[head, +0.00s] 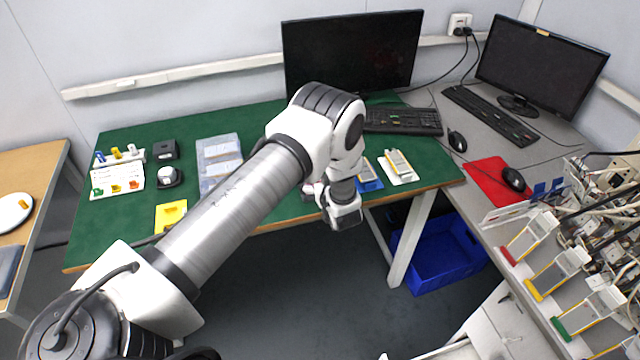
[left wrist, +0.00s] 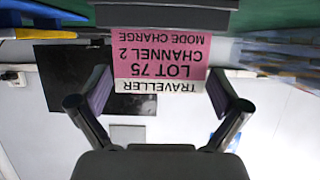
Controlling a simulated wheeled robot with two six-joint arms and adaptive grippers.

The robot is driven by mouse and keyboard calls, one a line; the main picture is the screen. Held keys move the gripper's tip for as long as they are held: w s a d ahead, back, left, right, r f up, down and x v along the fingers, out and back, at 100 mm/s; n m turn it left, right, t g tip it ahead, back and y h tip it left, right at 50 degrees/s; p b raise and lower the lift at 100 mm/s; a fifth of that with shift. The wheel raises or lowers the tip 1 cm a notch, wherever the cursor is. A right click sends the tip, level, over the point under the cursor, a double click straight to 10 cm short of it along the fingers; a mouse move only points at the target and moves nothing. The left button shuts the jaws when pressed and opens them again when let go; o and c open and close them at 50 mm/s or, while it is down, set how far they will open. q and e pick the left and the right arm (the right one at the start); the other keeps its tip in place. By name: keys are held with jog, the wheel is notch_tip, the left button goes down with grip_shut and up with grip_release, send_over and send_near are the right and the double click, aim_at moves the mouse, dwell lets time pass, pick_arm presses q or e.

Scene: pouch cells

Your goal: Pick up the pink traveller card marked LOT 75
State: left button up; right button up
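The pink traveller card (left wrist: 160,58) is upside down in the left wrist view, its print reading TRAVELLER, LOT 75, CHANNEL 2, MODE CHARGE. A dark grey block (left wrist: 165,15) adjoins its upper edge there. In the head view my left gripper (head: 312,190) is at the green table's front edge, partly hidden by my arm, and I cannot make out the card there. My right gripper is not in view.
On the green table (head: 120,225) are a monitor (head: 350,50), a keyboard (head: 402,121), a grey tray (head: 218,150), a yellow piece (head: 171,215) and cells on a blue holder (head: 368,180) and a white holder (head: 400,168). A blue bin (head: 440,265) stands below.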

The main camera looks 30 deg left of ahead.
pick_arm(q)
jog(key=c, duration=0.3)
jog(key=shift+c, duration=0.2)
